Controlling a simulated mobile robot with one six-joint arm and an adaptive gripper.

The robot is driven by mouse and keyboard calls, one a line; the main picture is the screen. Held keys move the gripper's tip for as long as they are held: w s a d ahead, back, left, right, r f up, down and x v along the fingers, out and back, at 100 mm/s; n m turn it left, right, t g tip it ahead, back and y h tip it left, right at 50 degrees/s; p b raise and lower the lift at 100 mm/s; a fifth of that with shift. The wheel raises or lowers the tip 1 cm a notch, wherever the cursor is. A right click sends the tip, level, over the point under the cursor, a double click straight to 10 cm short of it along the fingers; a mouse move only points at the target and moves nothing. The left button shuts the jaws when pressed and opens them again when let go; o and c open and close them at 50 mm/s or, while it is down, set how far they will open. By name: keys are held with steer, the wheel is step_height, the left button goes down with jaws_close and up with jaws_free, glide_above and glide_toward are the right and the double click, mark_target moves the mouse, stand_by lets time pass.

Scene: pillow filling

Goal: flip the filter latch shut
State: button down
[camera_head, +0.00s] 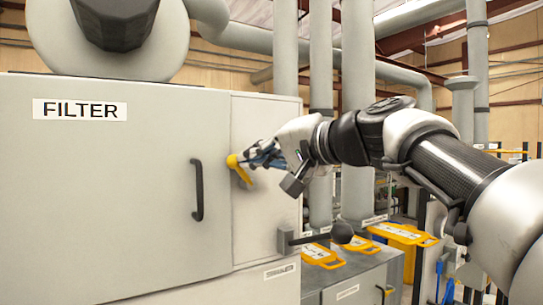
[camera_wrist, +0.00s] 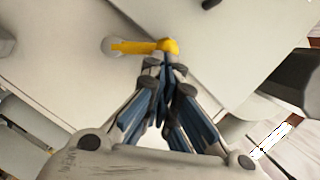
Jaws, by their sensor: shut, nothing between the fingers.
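The yellow filter latch (camera_head: 239,168) is on the right part of the grey filter cabinet's front (camera_head: 120,180). It runs slanting down to the right from its pivot in the head view. In the wrist view the latch (camera_wrist: 142,47) lies across the top middle, its round grey pivot at its left end. My gripper (camera_head: 247,160) is shut and empty. Its fingertips (camera_wrist: 165,62) are right at the yellow knob end of the latch; I cannot tell whether they touch it. The fingers hide part of the latch in the head view.
A black door handle (camera_head: 197,190) stands left of the latch. A dark ball-ended lever (camera_head: 341,233) sticks out below my arm. Grey pipes (camera_head: 320,110) rise behind. Yellow-handled lids (camera_head: 400,234) lie on a lower unit at the right.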

mark_target(231, 167)
steer(key=shift+s+a+f+n+h+b, duration=0.15)
steer(key=shift+s+a+n+h+b, duration=0.15)
steer(key=shift+n, duration=0.35)
steer(key=shift+s+a+f+n+h+b, duration=0.15)
steer(key=shift+a+n+h, duration=0.2)
steer(key=shift+n, duration=0.35)
steer(key=shift+s+a+f+n+h+b, duration=0.15)
steer(key=shift+s+a+n, duration=0.2)
steer(key=shift+n, duration=0.3)
steer(key=shift+s+a+f+n+h+b, duration=0.15)
steer(key=shift+a+f+n+h+b, duration=0.25)
steer(key=shift+n, duration=0.4)
steer(key=shift+s+a+f, duration=0.1)
steer(key=shift+a+f, duration=0.1)
steer(key=shift+a, duration=0.05)
